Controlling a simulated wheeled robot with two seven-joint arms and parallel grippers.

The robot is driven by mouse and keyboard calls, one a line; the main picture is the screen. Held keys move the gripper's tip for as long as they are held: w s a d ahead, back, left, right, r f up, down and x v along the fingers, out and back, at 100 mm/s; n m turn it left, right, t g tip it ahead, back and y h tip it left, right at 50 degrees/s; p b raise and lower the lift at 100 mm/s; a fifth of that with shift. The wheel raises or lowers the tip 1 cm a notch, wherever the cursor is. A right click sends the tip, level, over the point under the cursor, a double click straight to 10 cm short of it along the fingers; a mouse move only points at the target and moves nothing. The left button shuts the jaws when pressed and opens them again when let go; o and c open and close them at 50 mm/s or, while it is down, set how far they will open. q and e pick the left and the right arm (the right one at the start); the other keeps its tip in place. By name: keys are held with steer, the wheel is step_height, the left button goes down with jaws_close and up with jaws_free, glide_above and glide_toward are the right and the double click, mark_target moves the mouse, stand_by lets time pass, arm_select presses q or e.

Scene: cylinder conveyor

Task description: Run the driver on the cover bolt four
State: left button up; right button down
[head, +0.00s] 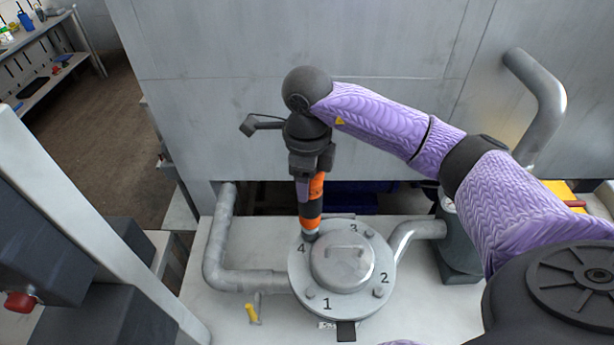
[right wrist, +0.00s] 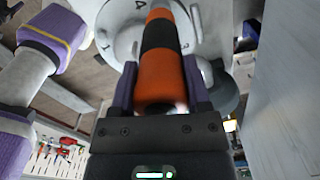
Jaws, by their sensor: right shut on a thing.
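A round grey cover (head: 300,268) with a handle on its raised middle lies on the bench, with bolts by painted numbers 1 to 4. My right gripper (head: 309,178) is shut on an orange and black driver (head: 316,190), held upright with its lower end at bolt four. That bolt is hidden under the driver's tip, so I cannot tell if they touch. In the right wrist view the driver (right wrist: 160,75) sits between the two fingers and points at the cover (right wrist: 118,20). My left gripper is not in view.
Grey pipes (head: 250,281) run to the cover from both sides. A yellow-handled valve (head: 251,312) stands at the front left. A dark grey cylinder (head: 458,245) stands at the right. A grey wall (head: 240,120) rises behind.

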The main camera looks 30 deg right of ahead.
steer(key=shift+f, duration=0.2)
stand_by(0.6)
steer(key=shift+r, duration=0.15)
stand_by(0.8)
steer(key=shift+r+p, duration=1.1)
steer(key=shift+r, duration=0.6)
